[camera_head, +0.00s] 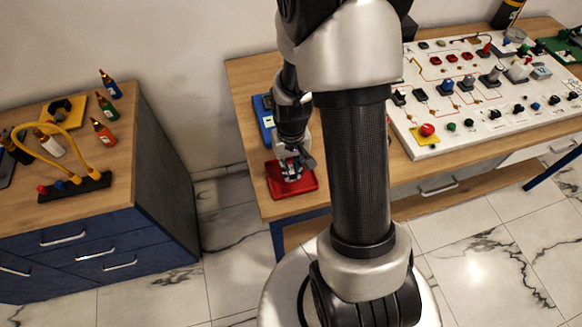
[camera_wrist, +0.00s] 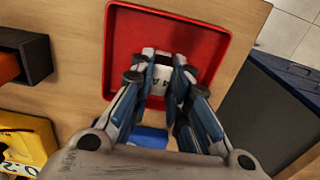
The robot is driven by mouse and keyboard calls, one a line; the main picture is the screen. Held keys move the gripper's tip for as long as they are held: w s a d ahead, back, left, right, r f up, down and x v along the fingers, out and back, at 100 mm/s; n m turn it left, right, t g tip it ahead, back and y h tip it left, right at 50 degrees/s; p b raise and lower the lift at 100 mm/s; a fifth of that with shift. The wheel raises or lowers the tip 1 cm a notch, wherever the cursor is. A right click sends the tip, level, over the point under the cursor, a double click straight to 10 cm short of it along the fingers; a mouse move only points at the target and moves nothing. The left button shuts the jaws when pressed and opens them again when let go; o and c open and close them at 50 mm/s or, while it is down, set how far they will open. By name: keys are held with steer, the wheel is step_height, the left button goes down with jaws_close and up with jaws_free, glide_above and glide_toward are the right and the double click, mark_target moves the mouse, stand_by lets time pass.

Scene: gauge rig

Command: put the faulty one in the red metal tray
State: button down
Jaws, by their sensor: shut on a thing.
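The red metal tray (camera_head: 308,186) lies near the left front corner of the workbench. In the wrist view its red rim (camera_wrist: 222,42) surrounds the fingertips. My gripper (camera_head: 290,172) is over the tray, pointing down into it. In the wrist view my gripper (camera_wrist: 165,70) is shut on a small white-faced piece (camera_wrist: 174,86) with dark marks. The fingers hide most of this piece. I cannot tell whether it touches the tray floor, or whether it is faulty.
A blue tray (camera_head: 262,112) lies behind the red one. A white panel (camera_head: 460,130) with knobs and switches fills the bench's right part. A separate cabinet (camera_head: 105,205) at left holds small bottles and a yellow-cabled device. A floor gap separates cabinet and bench.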

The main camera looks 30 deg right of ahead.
steer(key=shift+f, duration=0.15)
steer(key=c, duration=2)
jaws_free()
steer(key=shift+f, duration=0.1)
steer(key=o, duration=0.5)
steer(key=shift+c, duration=0.2)
step_height(320, 180, up, 13)
steer(key=p, duration=0.4)
step_height(320, 180, up, 10)
steer(key=n+t, duration=0.1)
steer(key=t, duration=0.1)
glide_above(291, 169)
steer(key=s+a, duration=0.3)
steer(key=a, duration=0.2)
steer(key=s+a+r+n+t, duration=0.2)
steer(key=s+a+r, duration=0.3)
steer(key=s+r, duration=0.3)
steer(key=s, duration=0.2)
steer(key=shift+s+a+t, duration=0.3)
steer(key=shift+a, duration=0.05)
